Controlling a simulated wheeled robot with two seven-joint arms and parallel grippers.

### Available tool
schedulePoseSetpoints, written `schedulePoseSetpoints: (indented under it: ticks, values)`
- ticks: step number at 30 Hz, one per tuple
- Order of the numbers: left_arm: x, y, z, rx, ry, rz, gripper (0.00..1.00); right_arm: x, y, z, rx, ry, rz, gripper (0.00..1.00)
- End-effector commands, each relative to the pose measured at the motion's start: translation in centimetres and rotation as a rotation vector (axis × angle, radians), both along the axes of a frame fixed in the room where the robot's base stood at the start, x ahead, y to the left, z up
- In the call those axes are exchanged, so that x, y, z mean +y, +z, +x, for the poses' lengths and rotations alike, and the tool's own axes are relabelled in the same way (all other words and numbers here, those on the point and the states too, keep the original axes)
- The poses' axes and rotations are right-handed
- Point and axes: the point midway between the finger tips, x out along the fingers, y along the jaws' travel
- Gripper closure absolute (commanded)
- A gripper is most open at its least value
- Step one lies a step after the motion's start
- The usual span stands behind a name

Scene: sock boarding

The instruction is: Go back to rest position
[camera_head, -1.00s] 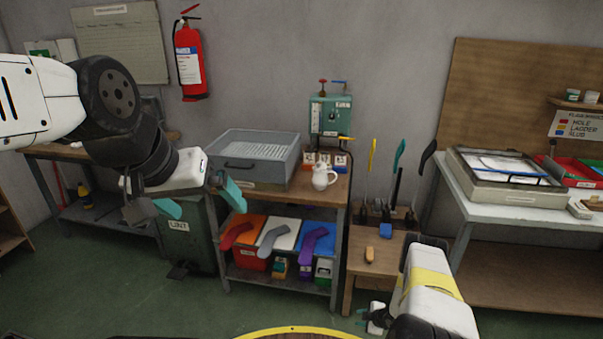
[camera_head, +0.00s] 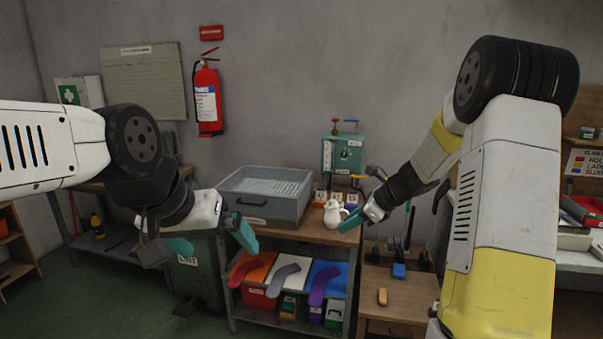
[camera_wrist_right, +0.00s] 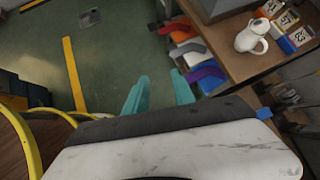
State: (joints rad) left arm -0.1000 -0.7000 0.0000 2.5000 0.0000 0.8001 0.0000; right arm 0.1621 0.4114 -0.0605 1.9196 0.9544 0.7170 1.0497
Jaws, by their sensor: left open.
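My left gripper (camera_head: 212,240) is at the left in the head view, with its two teal fingers spread apart and nothing between them. My right gripper (camera_head: 360,197) is raised at the right in the head view, pointing left. In the right wrist view its teal fingers (camera_wrist_right: 158,88) are apart and empty, over the green floor. In the head view, the right gripper's teal finger appears just right of a white jug (camera_head: 333,214). I see no contact between them.
The jug stands on a wooden bench beside a grey tray (camera_head: 263,210). Red, grey and purple socks (camera_head: 288,279) lie on the shelf below. A small wooden table (camera_head: 405,290) is to the right. Yellow curved rails (camera_wrist_right: 25,145) show in the wrist view.

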Motion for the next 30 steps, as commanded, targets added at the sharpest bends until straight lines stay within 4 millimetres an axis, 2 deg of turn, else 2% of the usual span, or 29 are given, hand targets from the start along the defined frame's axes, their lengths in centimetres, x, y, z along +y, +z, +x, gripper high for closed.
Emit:
schedulePoseSetpoints:
  ticks: [1, 3, 6, 12, 18, 21, 25, 30]
  values:
    - [0.0, 0.0, 0.0, 0.0, 0.0, 0.0, 0.0, 0.7, 2.6, -1.9, -0.073, 0.103, -0.064, 0.69]
    - [0.0, 0.0, 0.0, 0.0, 0.0, 0.0, 0.0, 1.5, 5.2, -4.6, -0.167, 0.249, -0.158, 0.69]
    - [0.0, 0.0, 0.0, 0.0, 0.0, 0.0, 0.0, 2.2, 8.2, -8.7, -0.297, 0.459, -0.297, 0.69]
    - [0.0, 0.0, 0.0, 0.0, 0.0, 0.0, 0.0, 2.6, 12.4, -17.0, -0.542, 0.869, -0.589, 0.69]
    - [0.0, 0.0, 0.0, 0.0, 0.0, 0.0, 0.0, 1.5, 14.0, -24.7, -0.744, 1.262, -0.895, 0.69]
    - [0.0, 0.0, 0.0, 0.0, 0.0, 0.0, 0.0, 0.8, 14.2, -27.5, -0.809, 1.422, -1.029, 0.69]
    - [0.0, 0.0, 0.0, 0.0, 0.0, 0.0, 0.0, -0.1, 14.0, -29.7, -0.857, 1.565, -1.151, 0.69]
    - [0.0, 0.0, 0.0, 0.0, 0.0, 0.0, 0.0, -0.6, 13.9, -30.7, -0.873, 1.635, -1.21, 0.69]
